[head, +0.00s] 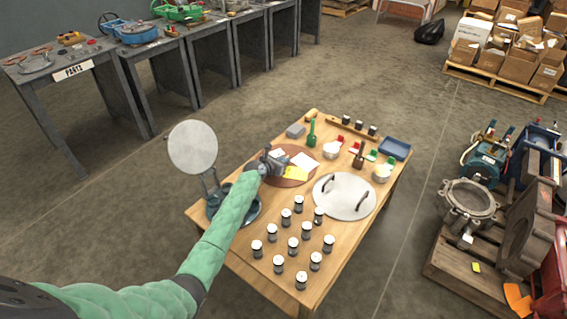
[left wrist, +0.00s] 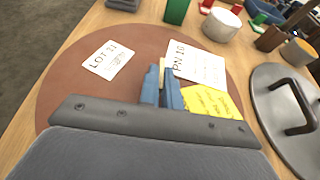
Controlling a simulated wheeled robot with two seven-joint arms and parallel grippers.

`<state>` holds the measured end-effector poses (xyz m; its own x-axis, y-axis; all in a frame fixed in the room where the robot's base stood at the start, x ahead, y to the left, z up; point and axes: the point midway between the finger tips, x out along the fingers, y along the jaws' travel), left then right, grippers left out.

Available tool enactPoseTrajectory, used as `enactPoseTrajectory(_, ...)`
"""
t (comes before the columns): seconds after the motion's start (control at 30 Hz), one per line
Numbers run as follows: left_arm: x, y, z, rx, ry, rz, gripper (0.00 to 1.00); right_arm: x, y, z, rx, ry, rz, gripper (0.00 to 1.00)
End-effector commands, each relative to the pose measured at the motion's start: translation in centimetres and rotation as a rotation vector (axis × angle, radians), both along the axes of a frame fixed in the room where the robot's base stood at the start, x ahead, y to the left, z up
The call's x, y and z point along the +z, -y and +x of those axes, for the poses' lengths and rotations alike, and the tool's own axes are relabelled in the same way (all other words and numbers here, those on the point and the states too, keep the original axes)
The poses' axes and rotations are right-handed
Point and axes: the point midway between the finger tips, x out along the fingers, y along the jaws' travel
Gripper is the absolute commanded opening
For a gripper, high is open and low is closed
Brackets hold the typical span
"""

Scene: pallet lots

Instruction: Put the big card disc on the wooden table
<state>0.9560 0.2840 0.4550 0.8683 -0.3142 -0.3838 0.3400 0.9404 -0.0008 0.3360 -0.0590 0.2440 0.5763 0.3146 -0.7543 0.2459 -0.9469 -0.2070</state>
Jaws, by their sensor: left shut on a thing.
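The big card disc (head: 284,180) is a flat brown round with white labels and a yellow note on it. It lies level over the wooden table (head: 240,262) at its back left; whether its underside touches the top I cannot tell. My left gripper (head: 268,163) is over the disc's near left part. In the left wrist view its blue fingers (left wrist: 163,88) are shut on a small pale piece at the middle of the disc (left wrist: 75,75). The gripper body hides the disc's near part. My right gripper is not in view.
A grey lid with two handles (head: 344,196) lies right of the disc. Several black jars with white tops (head: 293,245) stand in front. A round plate on a blue stand (head: 193,147) is at the left. Small tools, bowls and a blue tray (head: 395,149) fill the back.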

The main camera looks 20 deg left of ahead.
Motion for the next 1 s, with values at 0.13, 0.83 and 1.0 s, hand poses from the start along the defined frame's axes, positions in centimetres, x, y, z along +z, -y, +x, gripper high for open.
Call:
enactPoseTrajectory(0.13, 0.0, 0.0, 0.0, 0.000, 0.001, 0.001, 0.00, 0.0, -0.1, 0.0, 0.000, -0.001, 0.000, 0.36)
enactPoseTrajectory(0.83, 0.1, 0.0, 0.0, 0.000, 0.001, 0.001, 0.27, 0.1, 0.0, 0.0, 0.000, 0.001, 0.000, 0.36)
enactPoseTrajectory(1.0, 0.7, -0.5, -1.6, -0.001, 0.000, -0.001, 0.27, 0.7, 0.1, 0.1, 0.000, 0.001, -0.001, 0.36)
